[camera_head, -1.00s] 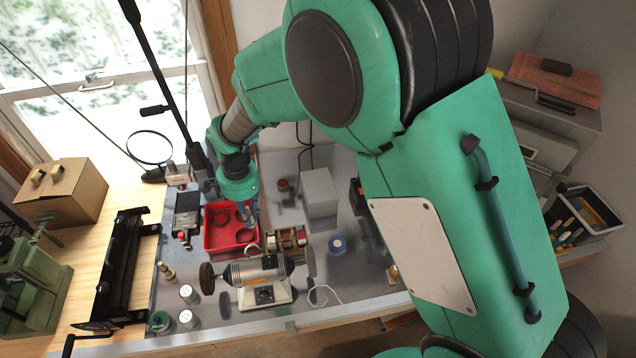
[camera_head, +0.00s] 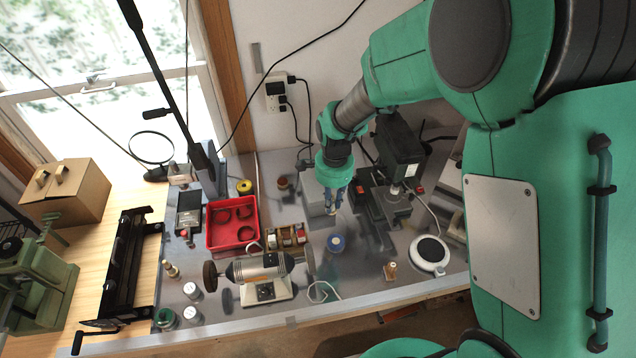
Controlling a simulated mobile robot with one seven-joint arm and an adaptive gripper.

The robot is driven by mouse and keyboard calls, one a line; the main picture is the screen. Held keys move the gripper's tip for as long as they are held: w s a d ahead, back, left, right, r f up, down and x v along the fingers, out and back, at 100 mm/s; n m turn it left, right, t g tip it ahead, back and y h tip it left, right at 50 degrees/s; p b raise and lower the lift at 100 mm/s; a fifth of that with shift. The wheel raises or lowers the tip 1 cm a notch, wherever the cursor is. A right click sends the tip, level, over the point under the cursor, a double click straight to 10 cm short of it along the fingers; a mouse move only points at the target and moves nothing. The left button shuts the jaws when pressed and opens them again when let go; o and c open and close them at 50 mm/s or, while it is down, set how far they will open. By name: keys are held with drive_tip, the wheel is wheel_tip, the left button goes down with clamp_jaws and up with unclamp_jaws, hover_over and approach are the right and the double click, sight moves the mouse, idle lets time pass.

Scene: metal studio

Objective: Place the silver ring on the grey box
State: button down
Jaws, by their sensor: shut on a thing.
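My gripper (camera_head: 333,208) points down over the grey box (camera_head: 313,205), near the box's right side. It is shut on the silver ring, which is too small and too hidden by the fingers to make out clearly. The box stands on the metal bench top, and my gripper and wrist hide part of it. I cannot tell whether the ring touches the box.
A red tray (camera_head: 212,246) with dark rings stands left of the box. In front are a bench grinder (camera_head: 262,270) and a blue-topped round tin (camera_head: 336,243). A dark drill-like machine (camera_head: 398,150) stands close on the right. A white round device (camera_head: 430,252) lies front right.

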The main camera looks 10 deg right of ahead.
drive_tip(key=shift+d, duration=0.2)
idle(0.3)
approach(318, 192)
drive_tip(key=w, duration=0.1)
drive_tip(key=w+f, duration=0.1)
drive_tip(key=w, duration=0.2)
drive_tip(key=shift+d+f+p, duration=0.3)
drive_tip(key=shift+d+p, duration=0.05)
drive_tip(key=shift+s, duration=0.1)
drive_tip(key=shift+f, duration=1.75)
drive_tip(key=shift+f, duration=0.1)
